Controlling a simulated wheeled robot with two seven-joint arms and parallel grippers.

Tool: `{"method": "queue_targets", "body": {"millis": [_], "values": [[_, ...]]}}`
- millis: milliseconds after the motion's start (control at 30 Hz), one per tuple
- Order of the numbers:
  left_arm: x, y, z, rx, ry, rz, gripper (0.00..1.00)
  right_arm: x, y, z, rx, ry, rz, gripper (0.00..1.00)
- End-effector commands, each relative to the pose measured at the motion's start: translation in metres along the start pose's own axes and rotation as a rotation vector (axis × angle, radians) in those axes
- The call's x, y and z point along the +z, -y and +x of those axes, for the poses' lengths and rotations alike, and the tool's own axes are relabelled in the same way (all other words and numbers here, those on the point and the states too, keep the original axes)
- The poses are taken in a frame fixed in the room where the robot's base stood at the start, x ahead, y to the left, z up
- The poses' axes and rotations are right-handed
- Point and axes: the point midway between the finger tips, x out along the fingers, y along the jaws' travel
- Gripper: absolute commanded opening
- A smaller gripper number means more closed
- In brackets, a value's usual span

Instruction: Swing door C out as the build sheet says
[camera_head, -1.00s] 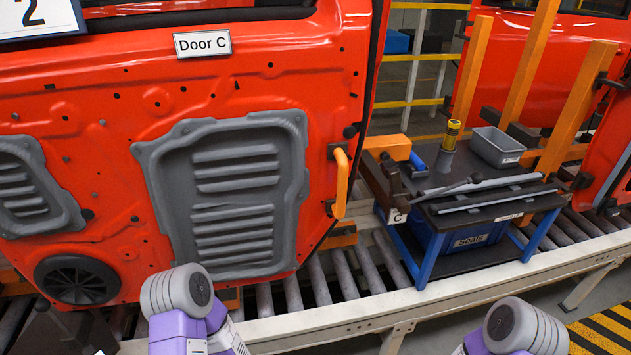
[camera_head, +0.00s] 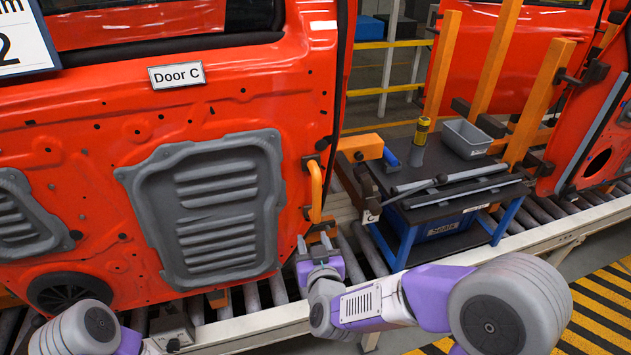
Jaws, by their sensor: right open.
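Door C (camera_head: 110,120) is a large red door panel with a grey inner cover, under a "Door C" label (camera_head: 177,76). An orange handle (camera_head: 315,192) stands upright at its right edge. My right gripper (camera_head: 315,241) is open and empty, its two fingers pointing up just below the handle and apart from it. Part of my left arm (camera_head: 75,328) shows at the bottom left; its gripper is out of view. The build sheet (camera_head: 25,38) is cut off at the top left, with only a "2" and part of a word readable.
A black-topped cart (camera_head: 455,200) with blue legs stands right of the door, holding a grey bin (camera_head: 466,138), a yellow-topped tool (camera_head: 421,132) and bars. A tag reading "C" (camera_head: 371,216) is at its left corner. A roller conveyor (camera_head: 260,330) runs below. Another red door (camera_head: 600,140) stands right.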

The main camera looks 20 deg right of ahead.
Motion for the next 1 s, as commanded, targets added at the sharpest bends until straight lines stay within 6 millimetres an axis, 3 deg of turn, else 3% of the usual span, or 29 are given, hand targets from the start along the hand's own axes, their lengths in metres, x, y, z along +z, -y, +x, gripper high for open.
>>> {"method": "queue_targets", "body": {"millis": [33,100,200,333,700,1000], "values": [[0.0,-0.003,-0.007,0.0,0.0,0.0,0.0,-0.034,-0.002,-0.01,0.021,-0.069,0.002,0.46],[0.001,-0.004,-0.011,0.0,0.0,0.0,0.0,-0.062,-0.007,-0.02,0.051,-0.135,0.002,0.46],[0.001,-0.004,-0.013,0.0,0.0,-0.001,0.0,-0.083,-0.011,-0.028,0.079,-0.184,0.004,0.46],[0.001,-0.005,-0.013,0.0,0.0,-0.001,0.0,-0.09,-0.015,-0.02,0.093,-0.2,0.004,0.46],[0.001,-0.006,-0.017,0.0,0.0,-0.001,0.0,-0.1,-0.019,0.034,0.09,-0.198,0.003,0.46],[0.001,-0.006,-0.017,0.0,0.0,-0.001,0.0,-0.102,-0.02,0.044,0.088,-0.198,0.003,0.46]]}}
